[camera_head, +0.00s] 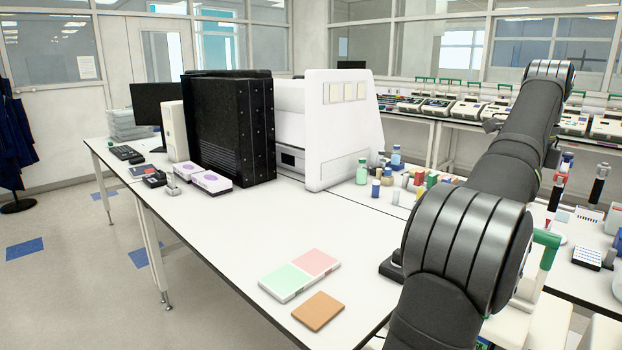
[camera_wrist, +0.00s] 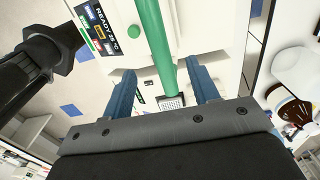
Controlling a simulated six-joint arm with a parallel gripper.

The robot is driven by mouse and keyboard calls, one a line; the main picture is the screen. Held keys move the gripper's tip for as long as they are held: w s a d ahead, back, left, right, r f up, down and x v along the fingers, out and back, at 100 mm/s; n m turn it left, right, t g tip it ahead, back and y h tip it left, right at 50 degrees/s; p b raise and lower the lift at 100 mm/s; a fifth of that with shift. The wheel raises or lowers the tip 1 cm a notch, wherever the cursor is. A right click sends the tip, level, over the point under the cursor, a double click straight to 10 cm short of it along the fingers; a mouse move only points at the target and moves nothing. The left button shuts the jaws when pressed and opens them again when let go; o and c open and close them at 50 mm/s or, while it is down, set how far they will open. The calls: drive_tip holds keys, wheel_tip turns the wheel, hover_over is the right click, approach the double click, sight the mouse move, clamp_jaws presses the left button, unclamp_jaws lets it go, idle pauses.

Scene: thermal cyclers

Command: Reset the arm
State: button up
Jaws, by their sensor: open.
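My gripper (camera_wrist: 162,82) shows in the wrist view with its two blue fingers spread apart and nothing clamped between them. A thermal cycler (camera_wrist: 212,42) with a white body lies in front of the fingers. Its green handle bar (camera_wrist: 152,40) runs between the two fingers in the picture, with a gap on each side; its depth relative to the fingertips is hard to tell. The cycler's dark display (camera_wrist: 102,28) is at upper left. In the head view my arm reaches from the lower right towards the back, and I cannot make out the gripper there.
A row of thermal cyclers (camera_head: 468,110) stands on the back bench. Another green-handled device (camera_head: 541,262) stands at right, close beside my arm. Bottles (camera_head: 362,172) and a large white instrument (camera_head: 340,130) stand on the white table (camera_head: 225,225), whose front middle is mostly clear.

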wheel_tip(320, 180, down, 6)
drive_tip(key=shift+s+a+f, duration=0.1)
drive_tip(key=shift+f, duration=0.25)
drive_tip(key=shift+s+a+f, duration=0.1)
drive_tip(key=shift+s+a, duration=0.35)
drive_tip(key=o, duration=1)
drive_tip(key=s+a+r+n+t+h, duration=0.3)
drive_tip(key=s+a+r+n, duration=0.1)
drive_tip(key=r+n, duration=0.45)
drive_tip(key=s+a+r+n+t+h, duration=0.2)
drive_tip(key=s+a+r+n, duration=0.2)
drive_tip(key=r+n, duration=0.5)
drive_tip(key=x, duration=1.1)
drive_tip(key=shift+n, duration=0.35)
drive_tip(key=shift+w, duration=0.15)
